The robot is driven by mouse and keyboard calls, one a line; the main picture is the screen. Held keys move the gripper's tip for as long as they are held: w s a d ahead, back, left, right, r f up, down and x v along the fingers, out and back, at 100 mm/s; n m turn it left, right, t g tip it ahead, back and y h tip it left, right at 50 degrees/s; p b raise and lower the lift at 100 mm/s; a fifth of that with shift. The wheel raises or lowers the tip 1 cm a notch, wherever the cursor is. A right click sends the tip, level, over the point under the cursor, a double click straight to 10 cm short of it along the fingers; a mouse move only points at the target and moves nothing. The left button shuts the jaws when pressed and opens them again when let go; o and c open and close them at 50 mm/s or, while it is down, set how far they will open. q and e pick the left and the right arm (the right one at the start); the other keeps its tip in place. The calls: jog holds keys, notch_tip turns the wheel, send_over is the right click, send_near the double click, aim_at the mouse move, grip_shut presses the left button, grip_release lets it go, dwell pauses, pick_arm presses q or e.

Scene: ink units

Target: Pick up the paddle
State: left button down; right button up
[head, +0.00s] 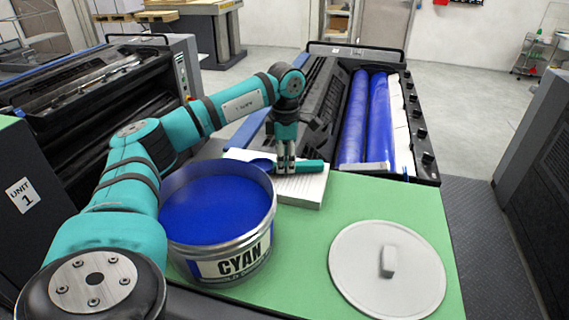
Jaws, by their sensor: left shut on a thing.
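The paddle (308,167) has a teal handle and a blue-coated end at its left. It lies across a white stack of paper (303,188) on the green table top, just behind the ink can. My left gripper (285,167) points down over the stack and is shut on the paddle near the middle. I cannot tell whether the paddle touches the paper. My right gripper is not in view.
An open can of blue ink labelled CYAN (233,267) stands on the green table top (310,240). A round grey lid (350,275) lies at the right. The printing unit with blue rollers (378,110) is behind. Green surface between can and lid is clear.

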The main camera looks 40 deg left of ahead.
pick_arm(q)
jog(key=shift+r, duration=0.45)
jog(key=shift+d+r+b, duration=0.15)
jog(key=shift+r+b, duration=0.2)
jog(key=shift+r, duration=0.15)
jog(key=shift+d+r+b, duration=0.15)
jog(key=shift+r+b, duration=0.15)
jog(key=shift+r, duration=0.2)
jog(key=s+d+r+b, duration=0.1)
jog(key=d+b, duration=0.2)
jog(key=d, duration=1.2)
jog(key=shift+d+r, duration=0.25)
jog(key=shift+r, duration=0.05)
jog(key=c, duration=1.8)
grip_release()
grip_shut()
